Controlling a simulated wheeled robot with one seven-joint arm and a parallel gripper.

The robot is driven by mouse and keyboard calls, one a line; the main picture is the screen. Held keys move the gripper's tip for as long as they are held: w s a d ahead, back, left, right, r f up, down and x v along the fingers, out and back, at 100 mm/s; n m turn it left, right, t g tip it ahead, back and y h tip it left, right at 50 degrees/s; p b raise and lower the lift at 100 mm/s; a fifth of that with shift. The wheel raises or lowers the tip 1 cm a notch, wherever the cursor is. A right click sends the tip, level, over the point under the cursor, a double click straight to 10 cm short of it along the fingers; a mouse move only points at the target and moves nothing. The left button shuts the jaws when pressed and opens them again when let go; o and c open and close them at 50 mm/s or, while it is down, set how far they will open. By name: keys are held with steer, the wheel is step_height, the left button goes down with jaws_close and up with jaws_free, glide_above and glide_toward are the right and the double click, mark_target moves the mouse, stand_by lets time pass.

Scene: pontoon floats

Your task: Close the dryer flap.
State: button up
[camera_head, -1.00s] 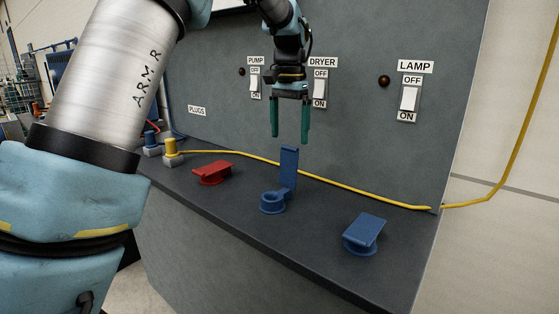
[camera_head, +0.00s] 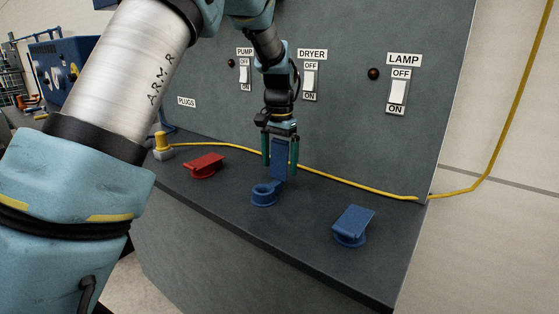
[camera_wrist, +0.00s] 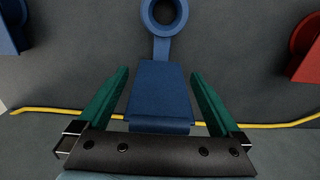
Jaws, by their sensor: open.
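A blue flap (camera_head: 279,160) stands upright behind its round blue socket (camera_head: 264,196) on the dark counter, in line with the DRYER label (camera_head: 312,54). The socket's opening is uncovered. My gripper (camera_head: 281,166) points down with its green fingers open, one on each side of the raised flap. In the wrist view the flap (camera_wrist: 160,90) lies between the two fingers (camera_wrist: 161,85), with a visible gap on both sides, and the socket ring (camera_wrist: 164,14) shows at the top.
A red socket with its lid down (camera_head: 204,165) sits to the left, and a blue one with its lid down (camera_head: 353,225) to the right. A yellow cable (camera_head: 345,185) runs along the panel's foot. Wall switches (camera_head: 310,80) are behind. The counter's front is clear.

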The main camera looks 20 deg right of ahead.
jaws_close()
stand_by(0.8)
